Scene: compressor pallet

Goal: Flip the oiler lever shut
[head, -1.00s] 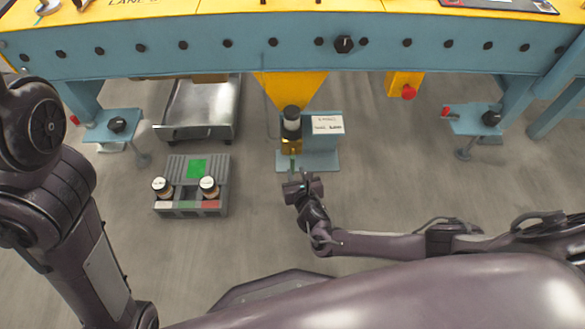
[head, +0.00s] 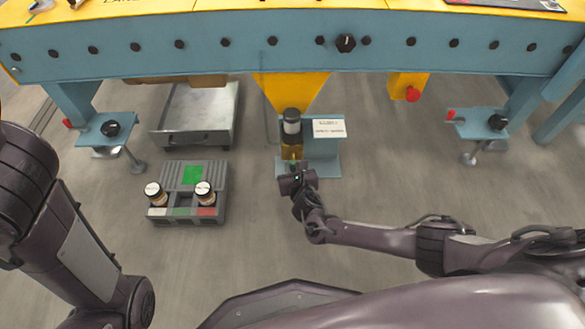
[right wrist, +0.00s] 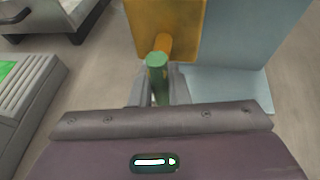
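The oiler (head: 291,124) stands below the yellow funnel-shaped bracket, with a dark and pale upper part and a yellow block beneath. In the right wrist view its yellow block (right wrist: 190,22) has a short stem that meets a green lever (right wrist: 157,70). The lever points down between the two grey fingers of my right gripper (right wrist: 158,90). The fingers sit close on both sides of it; whether they press on it I cannot tell. In the head view my right gripper (head: 294,172) is just in front of the oiler and hides most of the lever. My left gripper is outside the view.
A blue stand with a white label (head: 329,128) is right of the oiler. A grey crate (head: 190,214) with two jars is at the left, a metal tray (head: 198,112) behind it. The blue beam (head: 200,48) runs above. A red button (head: 412,94) is at the right.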

